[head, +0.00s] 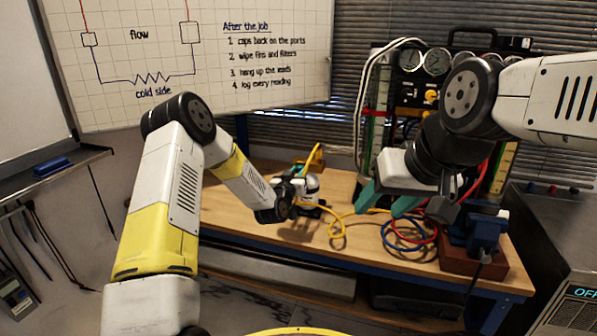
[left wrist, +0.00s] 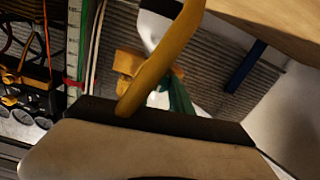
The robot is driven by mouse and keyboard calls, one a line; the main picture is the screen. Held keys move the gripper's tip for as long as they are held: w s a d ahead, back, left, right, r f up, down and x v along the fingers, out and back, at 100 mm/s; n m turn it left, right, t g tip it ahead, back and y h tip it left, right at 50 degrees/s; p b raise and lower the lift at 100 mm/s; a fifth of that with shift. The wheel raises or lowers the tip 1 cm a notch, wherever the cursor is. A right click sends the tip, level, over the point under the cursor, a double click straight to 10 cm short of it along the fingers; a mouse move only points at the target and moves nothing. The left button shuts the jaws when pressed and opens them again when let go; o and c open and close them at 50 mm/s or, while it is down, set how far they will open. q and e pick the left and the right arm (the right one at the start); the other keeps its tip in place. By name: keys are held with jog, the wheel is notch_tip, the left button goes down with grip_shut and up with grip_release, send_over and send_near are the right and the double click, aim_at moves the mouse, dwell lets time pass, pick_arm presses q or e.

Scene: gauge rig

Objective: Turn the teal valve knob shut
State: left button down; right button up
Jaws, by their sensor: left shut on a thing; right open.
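I cannot pick out the teal valve knob for certain in either view; the right arm covers part of the gauge rig (head: 408,88). My left gripper (head: 299,170) is at the silver and black pump (head: 311,186) on the bench. Its green finger also shows in the left wrist view (left wrist: 180,98), beside a yellow block (left wrist: 128,64). The gripper appears shut on this block, though the contact is partly hidden. My right gripper (head: 387,203) is open, its teal fingers spread and empty, in front of the rig.
A yellow hose (head: 337,228) runs from the pump along the wooden bench (head: 255,220) and crosses close to the left wrist camera. Blue and red hoses (head: 405,240) lie coiled below the right gripper. A blue vise (head: 480,230) stands at the right end.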

pick_arm(q)
jog(key=shift+m, duration=0.3)
jog(key=m, duration=0.3)
jog(key=shift+d+m, duration=0.1)
jog(key=shift+m, duration=0.3)
jog(key=m, duration=1.3)
jog(key=shift+m, duration=0.3)
jog(key=c, duration=1.2)
grip_release()
jog(key=shift+o, duration=0.2)
